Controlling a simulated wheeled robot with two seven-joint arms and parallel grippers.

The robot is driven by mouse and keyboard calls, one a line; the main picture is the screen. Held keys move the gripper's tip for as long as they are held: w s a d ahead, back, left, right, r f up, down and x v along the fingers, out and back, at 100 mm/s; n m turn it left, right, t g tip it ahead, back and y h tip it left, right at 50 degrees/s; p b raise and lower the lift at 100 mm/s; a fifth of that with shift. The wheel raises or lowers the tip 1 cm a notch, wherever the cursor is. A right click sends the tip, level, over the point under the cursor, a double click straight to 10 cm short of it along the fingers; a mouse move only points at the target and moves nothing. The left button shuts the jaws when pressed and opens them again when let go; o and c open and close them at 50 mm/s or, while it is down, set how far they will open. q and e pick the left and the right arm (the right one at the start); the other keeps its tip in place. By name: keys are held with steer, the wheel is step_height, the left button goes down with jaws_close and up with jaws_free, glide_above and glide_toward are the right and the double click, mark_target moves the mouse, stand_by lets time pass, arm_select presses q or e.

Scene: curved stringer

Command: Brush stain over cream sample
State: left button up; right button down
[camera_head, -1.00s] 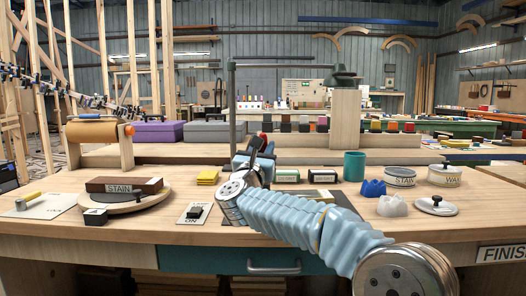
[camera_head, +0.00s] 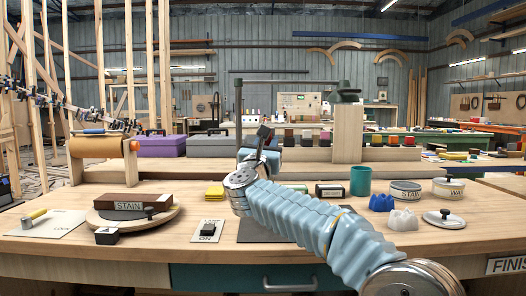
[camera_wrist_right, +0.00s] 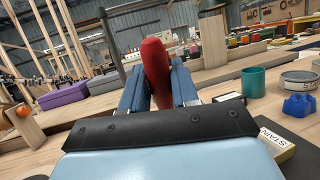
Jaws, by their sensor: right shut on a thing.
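My right gripper (camera_head: 264,142) is raised above the middle of the bench. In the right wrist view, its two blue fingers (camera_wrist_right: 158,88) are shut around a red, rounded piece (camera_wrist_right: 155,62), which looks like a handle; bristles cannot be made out. A tin labelled STAIN (camera_head: 405,187) stands at the right of the bench. A dark brown block labelled STAIN (camera_head: 133,203) lies on a round board at the left. I cannot tell which thing is the cream sample; my arm covers part of the dark mat (camera_head: 258,231). My left gripper is out of view.
A teal cup (camera_head: 360,183), a blue crown-shaped piece (camera_head: 381,202) and a white one (camera_head: 404,219) stand right of my arm. A wooden post (camera_head: 347,135) rises behind.

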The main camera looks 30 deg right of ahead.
steer(key=shift+r+p, duration=0.35)
steer(key=shift+r, duration=0.75)
stand_by(0.4)
